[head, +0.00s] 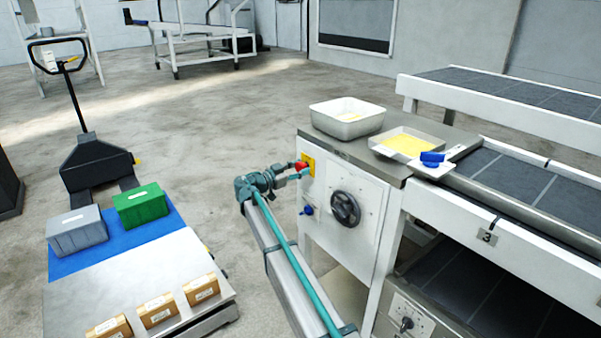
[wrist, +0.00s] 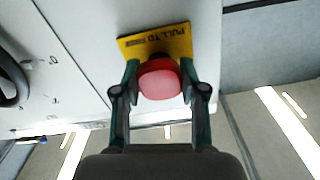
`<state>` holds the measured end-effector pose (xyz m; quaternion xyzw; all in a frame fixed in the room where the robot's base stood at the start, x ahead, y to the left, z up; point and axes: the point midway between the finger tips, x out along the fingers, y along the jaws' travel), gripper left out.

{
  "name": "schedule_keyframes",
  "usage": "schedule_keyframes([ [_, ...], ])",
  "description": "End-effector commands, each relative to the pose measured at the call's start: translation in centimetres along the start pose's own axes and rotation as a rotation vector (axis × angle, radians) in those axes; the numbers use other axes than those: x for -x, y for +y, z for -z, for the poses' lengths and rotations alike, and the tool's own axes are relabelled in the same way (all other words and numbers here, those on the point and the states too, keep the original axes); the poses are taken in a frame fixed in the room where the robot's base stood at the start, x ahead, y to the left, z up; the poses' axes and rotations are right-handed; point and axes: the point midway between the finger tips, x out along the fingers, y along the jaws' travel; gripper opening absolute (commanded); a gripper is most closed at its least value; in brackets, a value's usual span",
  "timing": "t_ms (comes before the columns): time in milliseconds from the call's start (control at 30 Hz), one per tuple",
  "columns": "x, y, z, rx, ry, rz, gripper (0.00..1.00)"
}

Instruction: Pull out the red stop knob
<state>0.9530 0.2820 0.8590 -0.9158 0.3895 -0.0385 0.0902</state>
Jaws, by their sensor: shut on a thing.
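The red stop knob (wrist: 160,80) sits in front of a yellow plate (wrist: 158,42) marked "PULL TO" on the machine's white panel. In the wrist view my gripper (wrist: 160,78) has one finger on each side of the knob and is shut on it. In the head view the knob (head: 300,166) shows small in front of the yellow plate (head: 308,163), with my gripper (head: 300,172) at it. My gripper partly covers the knob there, and the contact is too small to make out.
A black handwheel (head: 345,208) is right of the knob on the same panel, with a small blue knob (head: 307,210) below. A white tub (head: 347,118) and a tray (head: 408,144) stand on top.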

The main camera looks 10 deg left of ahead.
Motion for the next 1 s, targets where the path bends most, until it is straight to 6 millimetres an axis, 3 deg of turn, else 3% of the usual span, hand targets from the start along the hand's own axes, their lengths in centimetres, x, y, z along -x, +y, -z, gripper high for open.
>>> schedule_keyframes([
  [133,0.4,0.1,-0.1,0.0,-0.002,-0.002,0.0],
  [167,0.4,0.1,-0.1,0.0,-0.002,-0.002,0.45],
  [300,0.3,0.1,-0.1,0.0,-0.002,-0.001,0.68],
  [700,0.7,0.1,0.0,0.0,-0.001,0.0,0.68],
  [867,2.5,0.1,0.0,0.0,-0.002,0.001,0.68],
  [1000,5.2,0.1,0.0,0.0,-0.002,0.002,0.68],
])
